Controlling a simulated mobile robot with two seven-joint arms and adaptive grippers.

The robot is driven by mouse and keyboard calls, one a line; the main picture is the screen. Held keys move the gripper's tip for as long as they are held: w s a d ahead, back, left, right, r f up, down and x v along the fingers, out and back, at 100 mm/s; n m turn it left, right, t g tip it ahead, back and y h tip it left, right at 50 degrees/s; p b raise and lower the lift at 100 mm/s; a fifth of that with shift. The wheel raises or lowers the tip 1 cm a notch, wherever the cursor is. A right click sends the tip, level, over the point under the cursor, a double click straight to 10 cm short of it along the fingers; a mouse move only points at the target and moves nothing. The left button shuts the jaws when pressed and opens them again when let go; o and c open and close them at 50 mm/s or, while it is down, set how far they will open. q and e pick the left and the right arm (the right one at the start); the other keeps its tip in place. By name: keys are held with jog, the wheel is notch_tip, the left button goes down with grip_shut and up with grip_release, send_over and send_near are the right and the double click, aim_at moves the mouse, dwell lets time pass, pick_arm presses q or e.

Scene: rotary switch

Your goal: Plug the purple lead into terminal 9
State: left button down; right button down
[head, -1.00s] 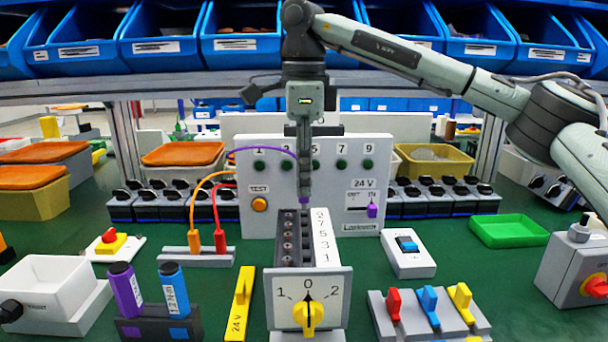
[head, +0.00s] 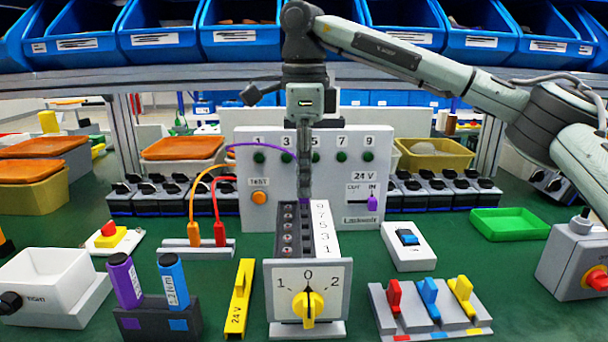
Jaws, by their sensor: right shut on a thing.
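The rotary switch (head: 333,272) stands at the front centre, its yellow knob (head: 308,308) near 0. Behind its front plate runs a terminal block (head: 286,238) with a white number strip (head: 322,226); 9 is at the far end. My right gripper (head: 305,190) points straight down, shut on the plug of the purple lead (head: 262,147). Only a little purple shows below the fingertips, at the block's far end. I cannot tell whether the plug is in the terminal or just above it. The lead arches left across the test panel (head: 345,185). My left gripper is out of view.
An orange and a red lead (head: 219,232) stand in a grey holder on the left. A blue rocker switch (head: 407,239) stands to the right of the block.

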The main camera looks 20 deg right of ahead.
jog(key=shift+f, duration=0.45)
jog(key=c, duration=1.4)
grip_release()
notch_tip(320, 180, up, 12)
jog(key=shift+r, duration=0.1)
